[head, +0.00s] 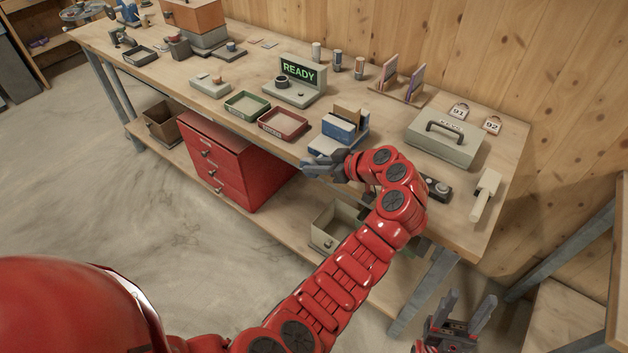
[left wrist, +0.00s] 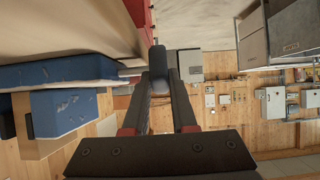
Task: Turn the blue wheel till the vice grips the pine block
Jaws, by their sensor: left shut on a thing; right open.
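The blue vice (head: 340,128) stands at the front edge of the bench, and its blue jaw (left wrist: 70,112) shows in the left wrist view. The pine block (head: 346,114) stands upright at the vice's jaws; any gap between them is too small to tell. My left gripper (head: 318,164) is in front of the vice, at the bench edge. In the left wrist view its fingers (left wrist: 158,85) are shut on a small dark part, which seems to be on the blue wheel. The wheel itself is mostly hidden. My right gripper (head: 468,308) is open and empty, low in front of the bench.
A green tray (head: 247,105) and a red tray (head: 283,124) lie left of the vice. A READY display (head: 299,72) stands behind them. A red drawer cabinet (head: 231,160) is below the bench.

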